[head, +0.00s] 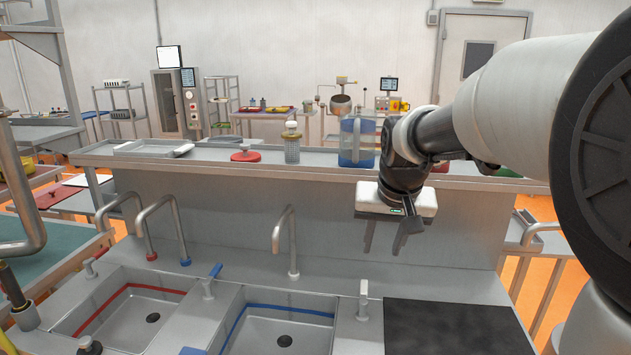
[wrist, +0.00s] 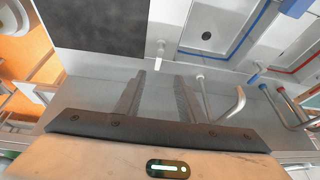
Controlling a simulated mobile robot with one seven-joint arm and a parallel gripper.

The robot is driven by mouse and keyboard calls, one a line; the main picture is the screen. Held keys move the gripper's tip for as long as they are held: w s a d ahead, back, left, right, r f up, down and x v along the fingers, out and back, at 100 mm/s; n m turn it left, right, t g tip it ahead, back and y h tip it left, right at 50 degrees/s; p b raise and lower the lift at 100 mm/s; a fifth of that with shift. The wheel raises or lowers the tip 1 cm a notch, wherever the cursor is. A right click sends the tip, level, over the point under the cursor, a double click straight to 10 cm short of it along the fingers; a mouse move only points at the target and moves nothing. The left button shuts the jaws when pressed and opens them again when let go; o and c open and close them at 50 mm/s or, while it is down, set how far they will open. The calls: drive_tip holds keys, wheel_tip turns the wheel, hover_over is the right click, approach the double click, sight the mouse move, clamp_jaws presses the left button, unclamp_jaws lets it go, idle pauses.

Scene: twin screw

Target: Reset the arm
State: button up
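My gripper (head: 385,246) hangs in front of the back panel of the sink counter, below the raised shelf (head: 215,170), in the head view. Its fingers point down and stand apart. In the wrist view the two fingers of my gripper (wrist: 160,80) have a clear gap between them and nothing in it. My arm reaches in from the right of the head view.
The counter has a red-lined sink (head: 130,315) and a blue-lined sink (head: 275,330), with a curved tap (head: 287,240) between my gripper and the left side. A dark mat (head: 450,328) lies at right. A blue jug (head: 356,142), a clear bottle (head: 291,145) and a red lid (head: 245,156) stand on the shelf.

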drive_tip(key=s+a+r+n+p, duration=0.1)
drive_tip(key=s+r, duration=0.1)
drive_tip(key=s, duration=2.1)
drive_tip(key=shift+s+n+t+p, duration=0.25)
drive_tip(key=shift+n+t+p, duration=0.15)
